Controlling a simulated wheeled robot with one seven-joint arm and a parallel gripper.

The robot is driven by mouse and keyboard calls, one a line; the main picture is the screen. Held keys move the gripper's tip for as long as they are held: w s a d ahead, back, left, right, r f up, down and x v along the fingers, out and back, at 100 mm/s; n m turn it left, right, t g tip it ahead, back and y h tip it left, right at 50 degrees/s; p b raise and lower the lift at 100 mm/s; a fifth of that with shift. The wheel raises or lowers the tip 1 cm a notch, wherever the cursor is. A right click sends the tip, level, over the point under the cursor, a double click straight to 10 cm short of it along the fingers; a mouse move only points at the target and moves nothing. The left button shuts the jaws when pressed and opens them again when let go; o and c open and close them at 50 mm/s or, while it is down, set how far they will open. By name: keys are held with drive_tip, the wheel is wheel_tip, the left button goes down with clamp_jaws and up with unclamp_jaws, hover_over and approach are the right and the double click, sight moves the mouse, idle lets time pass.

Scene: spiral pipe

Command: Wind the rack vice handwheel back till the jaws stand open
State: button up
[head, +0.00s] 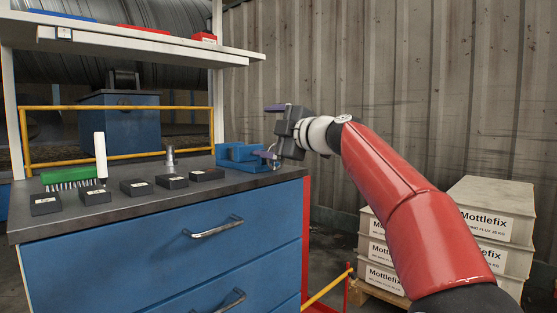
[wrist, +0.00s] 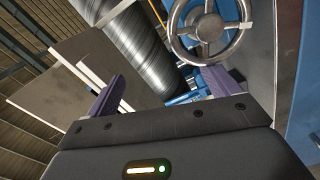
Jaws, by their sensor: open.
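The blue vice (head: 237,155) sits at the right end of the bench top. Its jaw gap is too small to judge in the head view. The handwheel (wrist: 208,27), a grey metal ring with spokes and a round hub, fills the upper right of the wrist view. In the head view it is mostly hidden by my gripper (head: 268,131), which is beside the vice's right end. In the wrist view my gripper (wrist: 165,78) has its two purple fingers wide apart with nothing held between them. The right finger's tip appears close below the wheel's lower rim; I cannot tell whether they touch.
Several small black boxes (head: 133,187), a green brush (head: 70,175) and a metal fitting (head: 170,158) stand left of the vice on the bench (head: 150,205). A shelf (head: 130,42) overhangs the bench.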

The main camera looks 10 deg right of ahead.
drive_tip(key=shift+d+f, duration=0.1)
drive_tip(key=v, duration=0.3)
drive_tip(key=shift+d, duration=0.1)
idle(0.3)
drive_tip(key=w+d+f+m+p, duration=0.1)
drive_tip(key=w+d+f+m, duration=0.1)
drive_tip(key=m, duration=0.7)
drive_tip(key=w+d+f+m+p, duration=0.2)
drive_tip(key=d+m, duration=0.3)
drive_tip(key=m, duration=0.5)
drive_tip(key=shift+w+d+f, duration=0.2)
drive_tip(key=shift+w+f, duration=0.1)
drive_tip(key=shift+w, duration=0.3)
